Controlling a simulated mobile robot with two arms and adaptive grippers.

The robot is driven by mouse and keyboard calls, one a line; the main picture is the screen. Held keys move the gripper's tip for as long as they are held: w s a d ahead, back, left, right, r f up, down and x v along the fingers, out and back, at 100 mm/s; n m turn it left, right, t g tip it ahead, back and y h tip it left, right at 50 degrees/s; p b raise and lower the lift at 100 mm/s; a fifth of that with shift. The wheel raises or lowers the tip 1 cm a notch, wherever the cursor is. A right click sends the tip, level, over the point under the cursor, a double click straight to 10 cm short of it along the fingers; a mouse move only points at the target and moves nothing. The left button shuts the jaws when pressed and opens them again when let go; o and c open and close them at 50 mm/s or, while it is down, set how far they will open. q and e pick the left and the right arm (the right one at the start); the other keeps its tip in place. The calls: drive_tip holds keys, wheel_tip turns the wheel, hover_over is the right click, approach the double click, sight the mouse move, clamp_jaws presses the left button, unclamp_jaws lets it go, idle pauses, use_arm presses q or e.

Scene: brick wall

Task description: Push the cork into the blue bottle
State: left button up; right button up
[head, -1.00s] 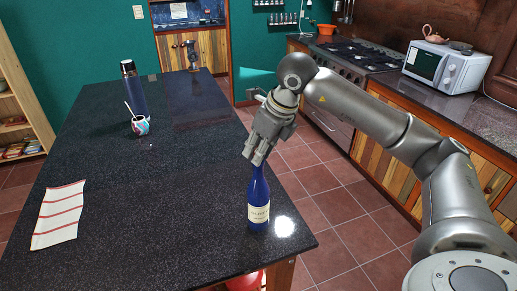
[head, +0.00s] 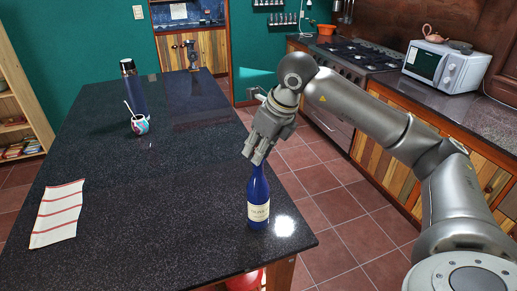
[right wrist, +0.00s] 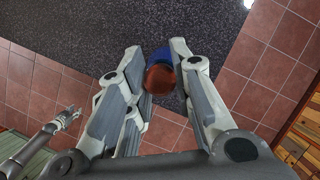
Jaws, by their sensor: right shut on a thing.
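The blue bottle (head: 259,200) stands upright near the right front edge of the dark table, with a pale label on its front. My right gripper (head: 255,160) points down just above its mouth. In the right wrist view, the gripper (right wrist: 161,75) is shut on the brown cork (right wrist: 159,81), with the blue bottle (right wrist: 160,56) showing right behind it. I cannot tell whether the cork touches or enters the bottle's mouth. My left gripper (right wrist: 68,118) shows small at the left of the right wrist view; its jaws are too small to read.
A striped cloth (head: 58,214) lies at the table's left. A patterned cup with a straw (head: 140,125) and a dark blue flask (head: 133,90) stand further back. The table (head: 150,245) is clear between cloth and bottle. Its right edge is close to the bottle.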

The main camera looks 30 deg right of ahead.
drive_tip(key=shift+s+f, duration=0.1)
drive_tip(key=shift+f, duration=0.2)
drive_tip(key=o, duration=0.6)
drive_tip(key=shift+c, duration=0.2)
drive_tip(key=shift+o, duration=1)
drive_tip(key=shift+r, duration=0.2)
drive_tip(key=v, duration=1.1)
drive_tip(key=shift+r, duration=0.35)
